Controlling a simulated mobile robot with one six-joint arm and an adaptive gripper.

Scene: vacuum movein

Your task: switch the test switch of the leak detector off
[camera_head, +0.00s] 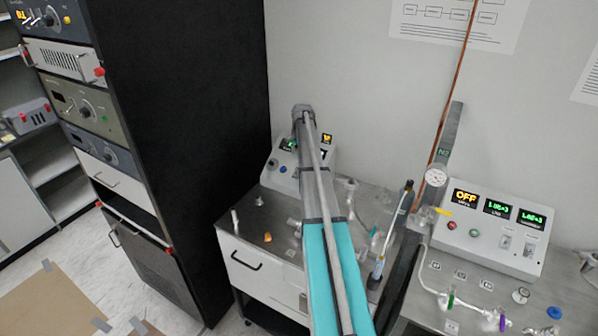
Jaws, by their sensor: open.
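A grey-white sloped box (285,178), which I take for the leak detector, stands on the cart at the back, against the wall. A green display shows left of my arm and an amber one right of it. My arm's far end is over the box. My gripper's fingers are hidden behind the arm.
A tall black rack stands close on the left. Small parts lie on the cart top (250,222). On the right bench, a controller box (490,228) with an amber OFF display and two green displays stands behind glassware. A grey post with a gauge (435,177) stands between.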

